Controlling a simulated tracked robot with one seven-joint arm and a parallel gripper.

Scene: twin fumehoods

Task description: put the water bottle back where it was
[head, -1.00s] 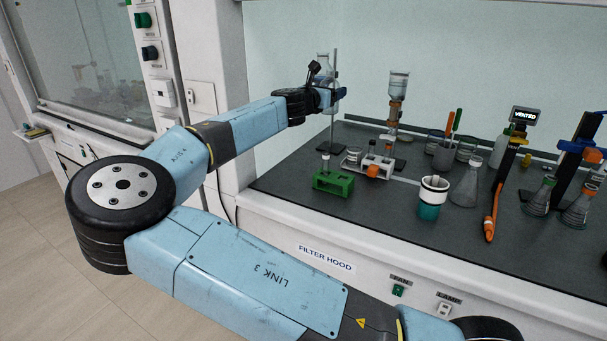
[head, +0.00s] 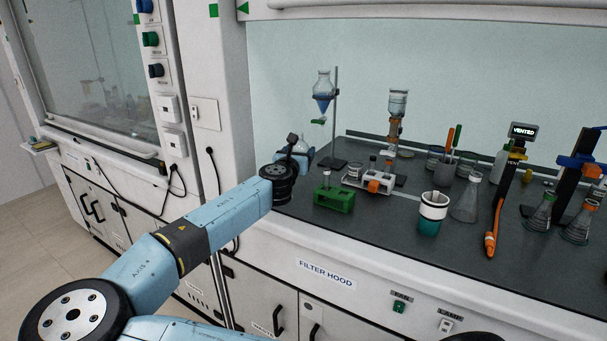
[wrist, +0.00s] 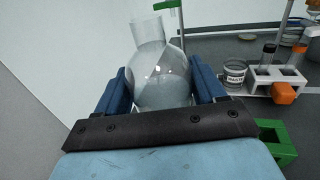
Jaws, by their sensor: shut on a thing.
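My gripper (head: 300,152) is at the left front of the filter hood, low near the worktop's left edge. In the wrist view, its two blue fingers (wrist: 166,88) are shut on a clear round-bodied flask with a short wide neck (wrist: 162,72). The flask looks roughly upright, slightly tilted in the wrist picture, and its lower part is hidden by the gripper. A pale grey bottle (head: 500,143) stands farther right in the hood.
A separating funnel (head: 322,88) hangs on a stand behind my gripper. A green block (head: 333,198) and a white tube rack (head: 371,180) stand just to the right. The hood's left wall post is close.

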